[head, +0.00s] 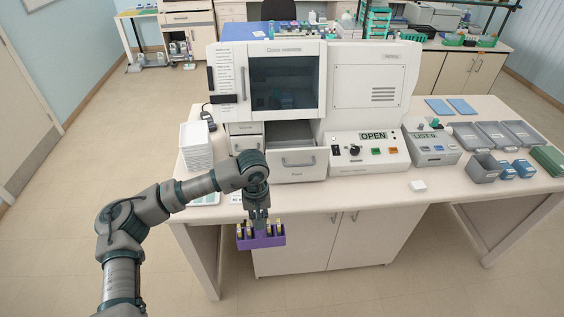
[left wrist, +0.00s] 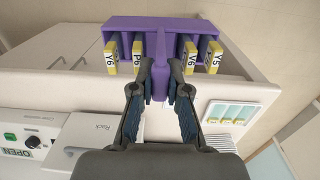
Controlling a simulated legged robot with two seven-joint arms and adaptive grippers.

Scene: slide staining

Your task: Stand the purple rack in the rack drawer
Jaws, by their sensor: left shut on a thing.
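The purple rack (head: 262,241) holds several slides with yellow labels. It hangs from my left gripper (head: 260,217) in front of the bench's front edge, apart from the bench. In the left wrist view the rack (left wrist: 207,24) has its central handle between the two fingers of my left gripper (left wrist: 158,82), which are shut on it. Labels Y6, P6, V6 and Y5 face the camera. The rack drawer (head: 298,162) is pulled out of the white staining machine (head: 300,90), above and behind the rack. Its inside is partly visible. My right gripper is not in view.
Grey trays (head: 484,168) and blue boxes (head: 506,171) are at the bench's right. A small white block (head: 418,186) lies near the front edge.

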